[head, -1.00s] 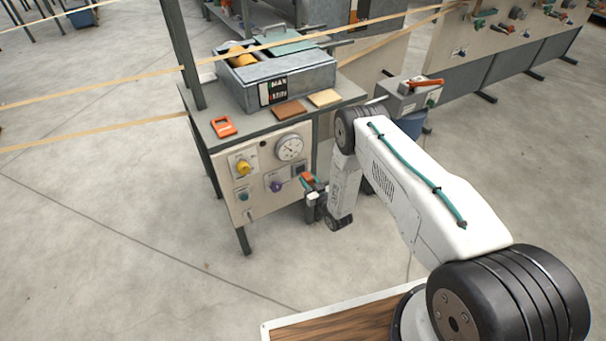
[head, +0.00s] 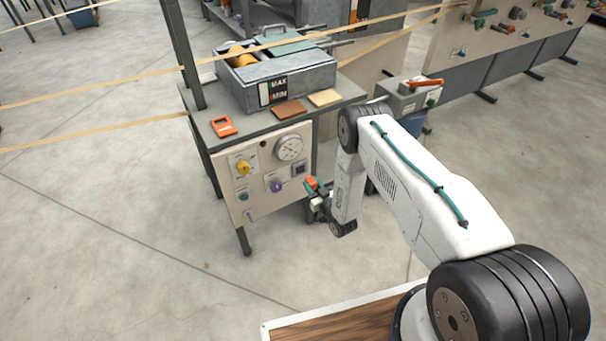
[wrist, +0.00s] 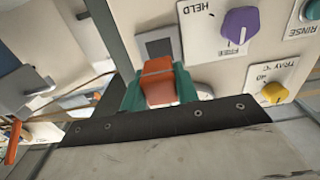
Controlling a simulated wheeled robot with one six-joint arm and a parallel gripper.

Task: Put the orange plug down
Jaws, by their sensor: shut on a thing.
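The orange plug (wrist: 158,80) is between the green-tipped fingers of my gripper (wrist: 160,92) in the wrist view. It also shows small and orange in the head view (head: 311,183) at my gripper (head: 313,190). My gripper is shut on the plug, in front of the right side of the control panel. A dark square socket (head: 299,169) is on the panel, below the round gauge. In the wrist view the socket (wrist: 157,47) shows behind the plug, which appears apart from it.
The panel (head: 262,200) carries a purple knob (head: 276,186), a yellow knob (head: 243,167) and a gauge (head: 290,148). On the bench above lie an orange-framed item (head: 223,127), two tiles (head: 290,109) and a grey tank (head: 270,80). A grey box (head: 405,98) stands right.

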